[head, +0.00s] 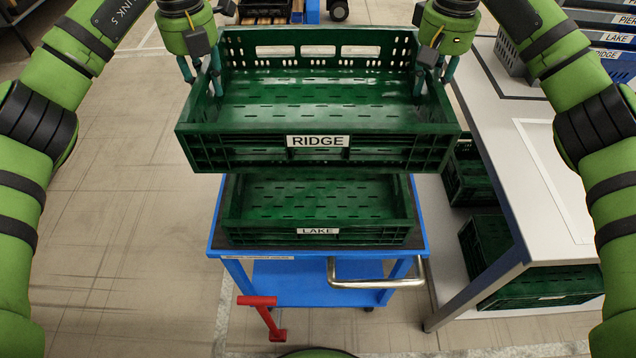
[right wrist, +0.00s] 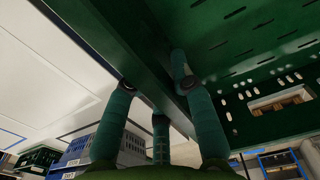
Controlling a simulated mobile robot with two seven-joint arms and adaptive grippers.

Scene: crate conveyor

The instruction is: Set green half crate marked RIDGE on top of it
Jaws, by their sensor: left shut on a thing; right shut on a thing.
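The green half crate marked RIDGE (head: 318,155) is empty and hangs level in the head view, above a second green crate marked LAKE (head: 318,236). The LAKE crate sits on a blue cart (head: 268,272) and looks empty. My left gripper (head: 207,80) is shut on the RIDGE crate's left side wall. My right gripper (head: 433,78) is shut on its right side wall. The right wrist view shows the right fingers (right wrist: 160,95) at the crate wall (right wrist: 120,62) from below. The RIDGE crate hides the LAKE crate's back part. The gap between the crates is hard to judge.
A white-topped table (head: 545,165) stands at the right, with green crates (head: 490,240) beneath it and stacked crates marked PIER, LAKE and RIDGE (head: 612,38) behind. The cart has a metal handle (head: 375,283) and a red lever (head: 262,312). Floor at the left is clear.

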